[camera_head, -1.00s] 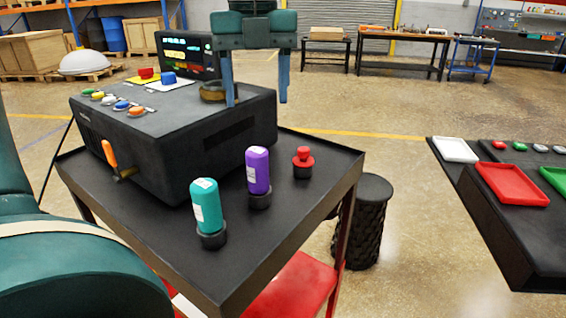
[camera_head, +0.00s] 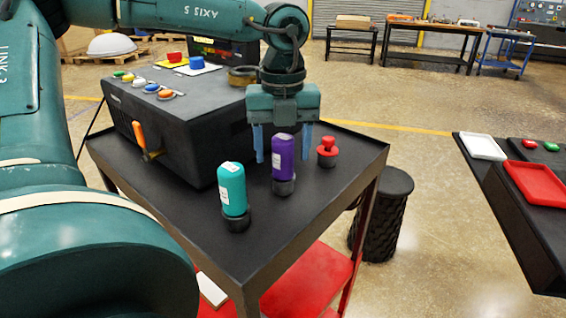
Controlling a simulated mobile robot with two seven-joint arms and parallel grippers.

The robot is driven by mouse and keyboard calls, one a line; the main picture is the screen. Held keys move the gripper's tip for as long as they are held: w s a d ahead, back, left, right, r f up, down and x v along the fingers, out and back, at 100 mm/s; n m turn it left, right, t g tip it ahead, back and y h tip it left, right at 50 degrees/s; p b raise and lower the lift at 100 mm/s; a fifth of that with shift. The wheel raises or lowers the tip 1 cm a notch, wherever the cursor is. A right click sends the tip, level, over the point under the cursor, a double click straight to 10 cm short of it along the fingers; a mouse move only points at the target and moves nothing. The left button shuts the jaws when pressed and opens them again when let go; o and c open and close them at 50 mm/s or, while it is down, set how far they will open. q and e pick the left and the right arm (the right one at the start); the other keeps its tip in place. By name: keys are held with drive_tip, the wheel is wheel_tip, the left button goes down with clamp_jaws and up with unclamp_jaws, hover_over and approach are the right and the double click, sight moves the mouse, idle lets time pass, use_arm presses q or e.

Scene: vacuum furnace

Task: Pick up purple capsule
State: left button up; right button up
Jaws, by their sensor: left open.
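The purple capsule (camera_head: 284,158) stands upright in a dark round holder on the black cart top (camera_head: 270,239). It carries a white label. My left gripper (camera_head: 283,155) is open and points down. Its blue fingers show on either side of the capsule's body, the left finger at the left and the right finger at the right. The capsule's top overlaps the gripper's lower part in the picture. I cannot tell whether the fingers are level with it in depth or behind it, and I see no contact. My right gripper is not in view.
A teal capsule (camera_head: 232,188) in a dark holder stands in front at the left. The black furnace box (camera_head: 190,125) with an orange-handled lever (camera_head: 138,135) is behind left. A side table with a red tray (camera_head: 533,182) is at the right.

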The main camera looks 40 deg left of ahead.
use_arm(q)
drive_tip(key=shift+f, duration=0.15)
drive_tip(key=c, duration=1.3)
drive_tip(key=shift+o, duration=0.2)
